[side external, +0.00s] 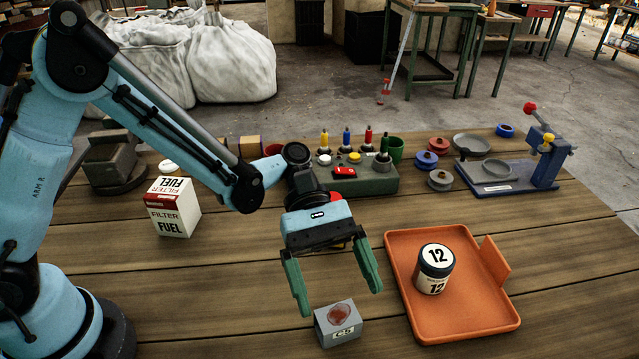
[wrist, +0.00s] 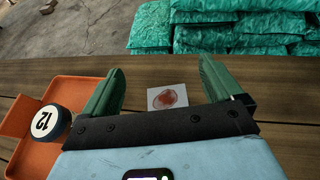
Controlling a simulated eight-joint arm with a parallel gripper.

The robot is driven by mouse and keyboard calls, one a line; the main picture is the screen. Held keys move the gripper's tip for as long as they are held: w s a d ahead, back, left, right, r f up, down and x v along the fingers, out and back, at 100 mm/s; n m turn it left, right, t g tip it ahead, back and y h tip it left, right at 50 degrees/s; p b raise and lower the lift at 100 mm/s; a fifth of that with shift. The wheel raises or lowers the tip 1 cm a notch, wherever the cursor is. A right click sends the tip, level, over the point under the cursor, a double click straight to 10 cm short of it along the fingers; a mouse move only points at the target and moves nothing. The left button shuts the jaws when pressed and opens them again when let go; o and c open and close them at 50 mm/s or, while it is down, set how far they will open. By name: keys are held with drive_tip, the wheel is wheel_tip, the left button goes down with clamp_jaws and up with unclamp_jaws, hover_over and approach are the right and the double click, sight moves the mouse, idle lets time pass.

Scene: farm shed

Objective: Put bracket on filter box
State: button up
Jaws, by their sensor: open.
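The filter box (side external: 173,207), white with a red band and "FILTER FUEL" lettering, stands upright on the table at the left of the side view. A small grey piece marked C5 (side external: 338,324), with a reddish-brown round patch on top, sits near the front edge and seems to be the bracket. It also shows in the wrist view (wrist: 167,97), between the fingers in the picture. My gripper (side external: 340,299) is open and empty, its green fingers pointing down above the C5 piece. I cannot tell the exact height gap.
An orange tray (side external: 466,318) with a jar marked 12 (side external: 434,268) lies just right of my gripper. The planks between box and C5 piece are clear.

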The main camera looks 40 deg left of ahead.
drive_tip(key=shift+r, duration=0.45)
drive_tip(key=a+r+m+t+y, duration=0.2)
drive_tip(key=a+m+t+y, duration=0.3)
drive_tip(key=a, duration=0.7)
drive_tip(key=a+r+m+t+y, duration=0.2)
drive_tip(key=a+m+t+y, duration=0.4)
drive_tip(key=a+t, duration=0.3)
drive_tip(key=a, duration=0.3)
drive_tip(key=shift+w+a+r, duration=0.35)
drive_tip(key=shift+w+r, duration=0.05)
drive_tip(key=shift+a+r, duration=0.1)
drive_tip(key=shift+a, duration=0.2)
drive_tip(key=c, duration=0.3)
drive_tip(key=shift+c, duration=0.2)
